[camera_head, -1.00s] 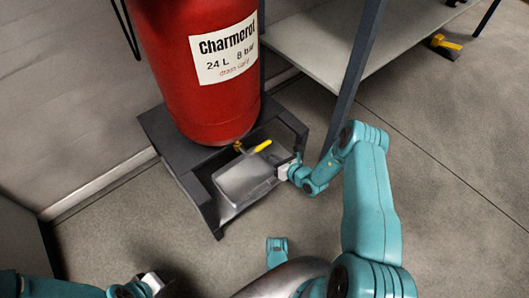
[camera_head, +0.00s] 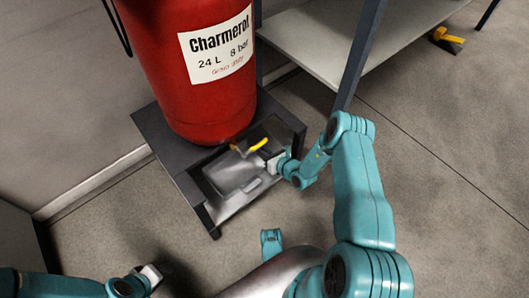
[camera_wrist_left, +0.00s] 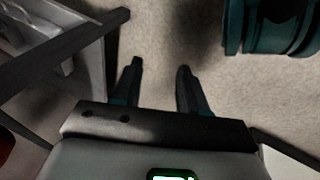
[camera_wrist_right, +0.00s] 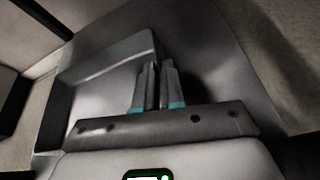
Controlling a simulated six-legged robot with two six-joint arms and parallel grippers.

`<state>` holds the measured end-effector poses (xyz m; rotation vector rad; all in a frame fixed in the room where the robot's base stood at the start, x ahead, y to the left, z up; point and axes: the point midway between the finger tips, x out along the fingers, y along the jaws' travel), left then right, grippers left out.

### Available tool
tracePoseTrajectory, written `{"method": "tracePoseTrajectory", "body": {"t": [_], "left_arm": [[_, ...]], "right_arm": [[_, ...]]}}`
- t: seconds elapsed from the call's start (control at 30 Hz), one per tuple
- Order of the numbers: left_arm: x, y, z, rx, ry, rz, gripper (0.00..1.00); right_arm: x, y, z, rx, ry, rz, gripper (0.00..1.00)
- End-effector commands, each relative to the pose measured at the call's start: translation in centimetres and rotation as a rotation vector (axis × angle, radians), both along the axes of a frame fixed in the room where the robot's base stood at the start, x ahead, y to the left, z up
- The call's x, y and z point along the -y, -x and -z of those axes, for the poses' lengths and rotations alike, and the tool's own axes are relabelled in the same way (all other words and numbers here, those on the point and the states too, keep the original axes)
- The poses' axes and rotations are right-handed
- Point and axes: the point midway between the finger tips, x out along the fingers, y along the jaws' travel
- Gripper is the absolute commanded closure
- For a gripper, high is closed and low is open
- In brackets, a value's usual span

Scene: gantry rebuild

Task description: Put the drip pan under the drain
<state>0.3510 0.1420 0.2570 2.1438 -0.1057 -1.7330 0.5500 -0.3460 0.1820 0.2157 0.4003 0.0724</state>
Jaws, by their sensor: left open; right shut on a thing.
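The drip pan (camera_head: 226,176) is a shallow grey metal pan. It sits low inside the dark stand (camera_head: 160,130), below the red tank (camera_head: 185,70). The drain, a brass valve (camera_head: 234,147) with a yellow lever (camera_head: 258,145), hangs at the tank's underside, over the pan's far part. My right gripper (camera_head: 272,164) is at the pan's right side. In the right wrist view its fingers (camera_wrist_right: 158,78) are shut on the pan's edge, with the pan (camera_wrist_right: 105,75) spread out around them. My left gripper (camera_head: 155,272) is open and empty; the left wrist view shows its fingers (camera_wrist_left: 159,75) over bare floor.
A dark upright post (camera_head: 358,60) and a pale low shelf (camera_head: 310,45) stand right of the tank. The stand's front leg (camera_head: 212,222) is near the pan. A yellow-handled object (camera_head: 447,38) lies far right on the floor. The floor at right is open.

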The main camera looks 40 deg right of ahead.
Motion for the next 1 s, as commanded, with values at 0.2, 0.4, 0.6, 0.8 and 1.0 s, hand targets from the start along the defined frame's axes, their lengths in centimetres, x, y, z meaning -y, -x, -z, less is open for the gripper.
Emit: {"method": "tracePoseTrajectory", "body": {"t": [0.2,0.4,0.6,0.8,1.0], "left_arm": [[0.0,-0.1,0.0,0.002,-0.001,0.000,0.57],[0.0,-0.1,0.0,0.002,0.000,-0.001,0.57],[0.0,-0.1,0.0,0.002,0.000,-0.001,0.57],[0.1,0.3,-0.9,-0.010,0.002,0.002,0.57],[0.4,1.8,-3.2,-0.062,0.012,0.008,0.57]], "right_arm": [[-0.2,-0.1,0.0,0.002,0.000,0.000,1.00],[-0.3,-0.2,0.0,0.000,0.000,-0.001,0.66],[-0.3,-0.3,0.0,0.000,0.000,-0.001,0.66],[0.0,0.8,-0.7,-0.002,0.000,0.001,0.66],[0.6,4.9,-2.7,-0.004,-0.002,0.004,0.66]]}}
